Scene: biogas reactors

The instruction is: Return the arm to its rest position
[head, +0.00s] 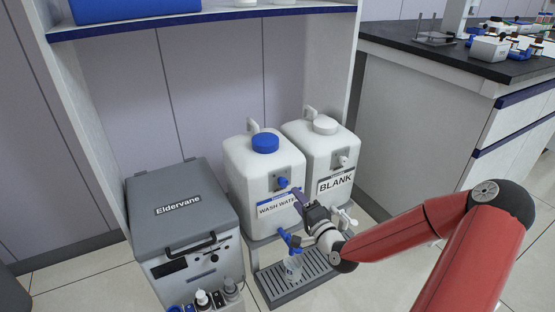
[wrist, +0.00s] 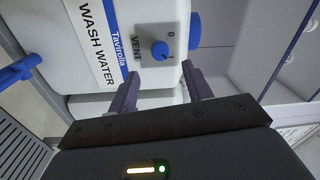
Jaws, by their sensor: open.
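My red arm (head: 450,232) reaches in from the right. My gripper (head: 301,203) is in front of the white WASH WATER container (head: 247,172), near its label. In the wrist view my gripper (wrist: 160,80) is open, with its two purple fingers apart and nothing visible between them. The blue VENT knob (wrist: 161,50) on the wash water container (wrist: 145,14) lies just beyond the fingertips, with a gap. The knob has marks beside it. In the head view the vent knob (head: 283,183) is above and left of my gripper.
A blue tap (head: 289,240) hangs over a clear cup (head: 292,269) on a slotted tray (head: 270,287), close below my gripper. The BLANK container (head: 322,150) stands to the right. A grey Eldervane box (head: 180,215) stands left. A dark-topped bench (head: 440,55) is at the right.

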